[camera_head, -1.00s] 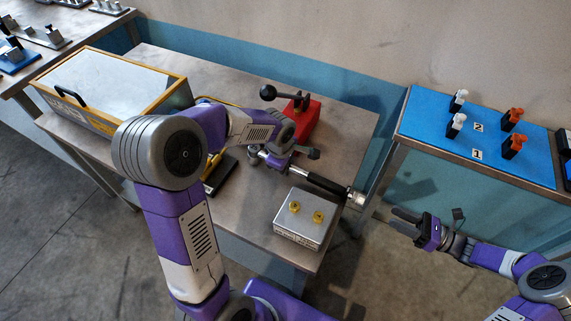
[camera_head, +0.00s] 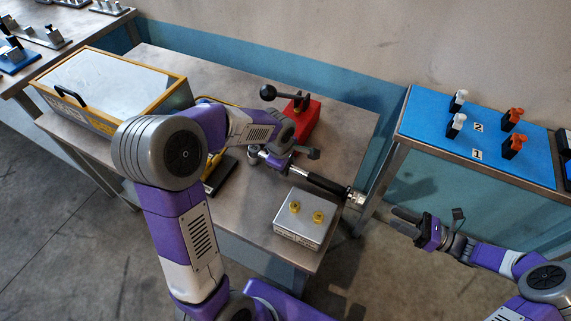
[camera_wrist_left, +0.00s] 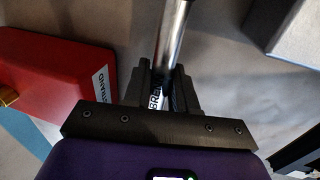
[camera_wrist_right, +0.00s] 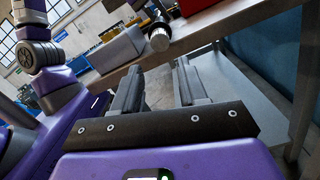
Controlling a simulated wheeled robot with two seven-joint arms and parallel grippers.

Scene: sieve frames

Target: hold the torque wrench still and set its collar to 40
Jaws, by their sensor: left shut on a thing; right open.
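The torque wrench has a bright metal shaft, a black grip (camera_head: 327,184) and a silver knurled end (camera_head: 355,198) pointing out past the table's right edge. My left gripper (camera_head: 282,160) is shut on the wrench; in the left wrist view its jaws (camera_wrist_left: 165,88) clasp the metal shaft (camera_wrist_left: 174,35), where part of a label shows. My right gripper (camera_head: 430,216) is open and empty, to the right of and below the wrench end. In the right wrist view the silver end (camera_wrist_right: 159,39) lies beyond the open fingers (camera_wrist_right: 156,80). The scale marks are too small to read.
A silver box (camera_head: 303,222) with two yellow knobs sits below the wrench. A red block (camera_head: 306,120) with a black-knobbed lever stands behind it. A yellow-framed case (camera_head: 165,90) is at the left. A blue-topped bench (camera_head: 480,110) stands at the right, across a floor gap.

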